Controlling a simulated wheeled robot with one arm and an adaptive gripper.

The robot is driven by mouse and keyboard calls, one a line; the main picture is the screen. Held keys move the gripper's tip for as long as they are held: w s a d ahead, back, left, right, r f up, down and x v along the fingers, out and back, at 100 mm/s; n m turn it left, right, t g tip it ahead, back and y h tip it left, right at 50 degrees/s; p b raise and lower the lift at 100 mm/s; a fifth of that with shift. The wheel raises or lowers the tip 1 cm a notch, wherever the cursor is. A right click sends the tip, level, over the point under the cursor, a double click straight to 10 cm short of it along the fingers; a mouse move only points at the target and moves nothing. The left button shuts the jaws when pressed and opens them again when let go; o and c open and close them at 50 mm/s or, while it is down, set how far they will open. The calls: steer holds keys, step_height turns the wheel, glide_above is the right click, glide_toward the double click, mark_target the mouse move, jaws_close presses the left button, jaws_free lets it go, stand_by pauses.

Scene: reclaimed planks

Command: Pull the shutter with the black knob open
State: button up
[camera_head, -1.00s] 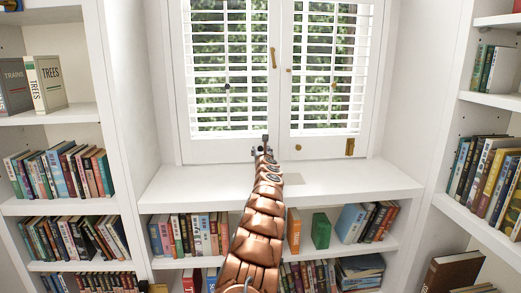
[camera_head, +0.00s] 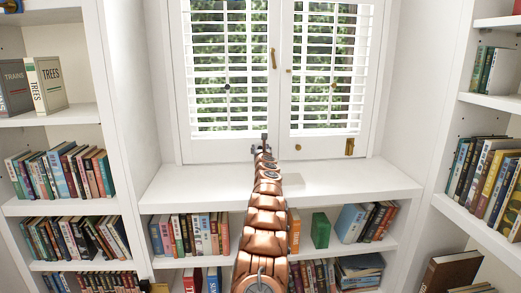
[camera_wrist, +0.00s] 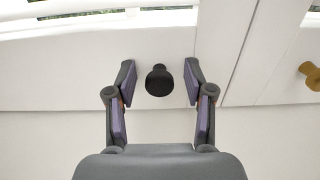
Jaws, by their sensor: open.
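The left shutter (camera_head: 228,148) is a white louvred panel and looks shut beside the right shutter (camera_head: 325,147). Its black knob (camera_wrist: 159,80) sits low on the bottom rail, near the seam between the shutters, in the wrist view. My gripper (camera_wrist: 159,84) is open, with one finger to the left of the knob and one to the right. Neither finger touches it. In the head view my gripper (camera_head: 261,150) is at the bottom of the left shutter, and my arm hides part of the view there; the knob is hard to make out.
A brass knob (camera_wrist: 311,73) is on the right shutter. Brass hardware (camera_head: 349,147) shows low at its right. Bookshelves (camera_head: 58,208) stand left, and more books (camera_head: 490,180) are at the right.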

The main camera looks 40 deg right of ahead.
steer(key=shift+c, duration=0.2)
jaws_close()
stand_by(0.3)
